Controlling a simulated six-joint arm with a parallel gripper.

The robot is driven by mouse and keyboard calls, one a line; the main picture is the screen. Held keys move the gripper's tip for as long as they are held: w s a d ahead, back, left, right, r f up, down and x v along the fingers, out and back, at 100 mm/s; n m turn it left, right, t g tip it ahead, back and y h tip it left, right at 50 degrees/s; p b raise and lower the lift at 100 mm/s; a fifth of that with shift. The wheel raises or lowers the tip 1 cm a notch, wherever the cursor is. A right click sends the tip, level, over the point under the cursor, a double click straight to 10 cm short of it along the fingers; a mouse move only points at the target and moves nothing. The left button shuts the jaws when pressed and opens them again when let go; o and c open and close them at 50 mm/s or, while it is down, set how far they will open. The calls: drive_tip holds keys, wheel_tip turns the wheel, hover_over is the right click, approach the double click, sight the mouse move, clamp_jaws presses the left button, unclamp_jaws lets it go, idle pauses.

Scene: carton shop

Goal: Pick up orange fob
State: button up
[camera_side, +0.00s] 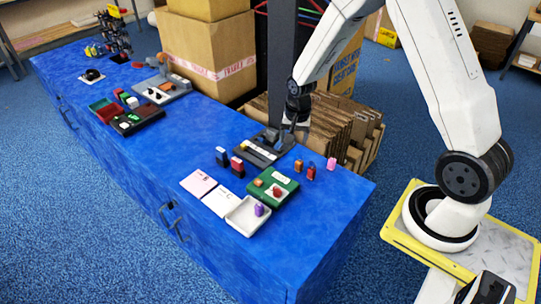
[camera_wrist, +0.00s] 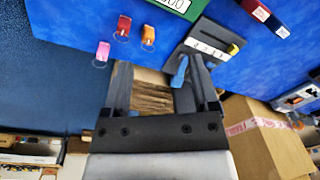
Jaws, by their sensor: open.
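The orange fob (camera_side: 298,165) stands on the blue bench top near its right end, left of a red fob (camera_side: 311,172) and a pink fob (camera_side: 332,163). In the wrist view the orange fob (camera_wrist: 148,35) lies beyond my fingertips, with the red fob (camera_wrist: 124,24) and pink fob (camera_wrist: 103,50) to its left. Each has a thin ring. My gripper (camera_side: 295,124) is above the bench's back edge, behind the orange fob and apart from it. In the wrist view my gripper (camera_wrist: 158,65) has its fingers spread, holding none of the fobs.
A dark tray (camera_side: 262,149) is close to my gripper; a blue piece (camera_wrist: 179,72) shows beside the right finger. A green tray (camera_side: 286,181) and white box (camera_side: 240,221) are in front. Stacked cardboard (camera_side: 335,118) stands behind the bench.

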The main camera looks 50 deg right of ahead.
sight(300, 162)
drive_tip(key=d+f+m, duration=0.2)
drive_tip(key=f, duration=0.1)
drive_tip(key=w+d+f+m, duration=0.1)
drive_tip(key=d+f+m, duration=0.1)
drive_tip(key=d+f, duration=0.1)
drive_tip(key=w+d+f+m+g, duration=0.1)
drive_tip(key=d+f+m, duration=0.2)
drive_tip(key=f, duration=0.2)
drive_tip(key=shift+w, duration=0.1)
drive_tip(key=shift+f, duration=0.1)
drive_tip(key=shift+f, duration=1.2)
drive_tip(key=shift+f, duration=0.1)
drive_tip(key=shift+f, duration=2.5)
drive_tip(key=shift+c, duration=0.2)
clamp_jaws()
